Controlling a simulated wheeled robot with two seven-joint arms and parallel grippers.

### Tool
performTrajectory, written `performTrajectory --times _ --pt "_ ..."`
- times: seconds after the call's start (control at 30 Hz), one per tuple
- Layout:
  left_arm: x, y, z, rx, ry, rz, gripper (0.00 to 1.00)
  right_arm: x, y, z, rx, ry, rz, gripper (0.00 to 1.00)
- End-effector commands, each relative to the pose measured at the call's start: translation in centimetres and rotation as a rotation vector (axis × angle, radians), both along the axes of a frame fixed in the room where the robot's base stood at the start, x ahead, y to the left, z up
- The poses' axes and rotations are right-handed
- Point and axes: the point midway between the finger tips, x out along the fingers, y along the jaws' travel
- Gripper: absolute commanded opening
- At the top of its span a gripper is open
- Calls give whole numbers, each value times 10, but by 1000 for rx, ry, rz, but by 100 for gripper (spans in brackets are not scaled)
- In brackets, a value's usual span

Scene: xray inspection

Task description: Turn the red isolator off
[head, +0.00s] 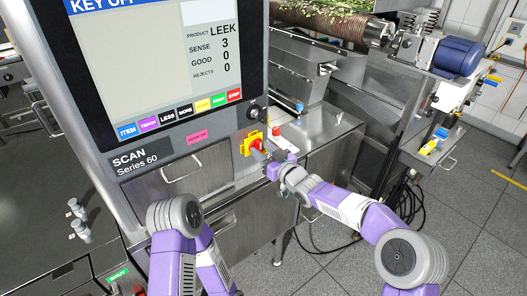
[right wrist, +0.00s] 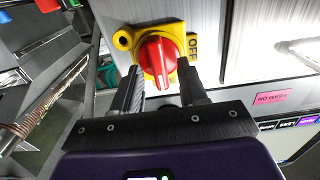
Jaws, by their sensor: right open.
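The red isolator (head: 256,145) is a rotary knob on a yellow plate (head: 246,139), at the lower right of the scanner's front panel. In the right wrist view the red knob (right wrist: 157,58) sits just ahead of my fingers, with the word OFF on the plate to its right. My right gripper (head: 268,156) is at the isolator. Its two open fingers show on either side of the knob's lower part in the right wrist view (right wrist: 161,75). I cannot tell whether they touch it. My left arm shows at the bottom, but its gripper is out of view.
The scanner's screen (head: 155,60) reads LEEK, above a row of coloured buttons. A red button (head: 276,132) and a blue-topped part (head: 299,107) are right of the isolator. A blue motor (head: 457,57) stands at the back right. Black cables lie on the tiled floor.

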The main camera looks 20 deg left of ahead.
Motion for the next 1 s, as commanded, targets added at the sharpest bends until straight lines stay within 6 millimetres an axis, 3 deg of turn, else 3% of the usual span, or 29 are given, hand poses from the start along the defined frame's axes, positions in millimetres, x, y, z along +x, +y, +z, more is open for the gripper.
performTrajectory --times 0.07,0.33,0.67,1.0 --pt "0 0 0 0 0 0 43 0 0 0 0 0 0 41" --pt "0 0 0 0 0 0 43 0 0 0 0 0 0 0" --pt "0 0 -3 0 0 0 43 0 0 -1 -14 -17 0 0" --pt "0 0 -24 0 0 0 43 -2 1 -3 -129 -167 0 0"
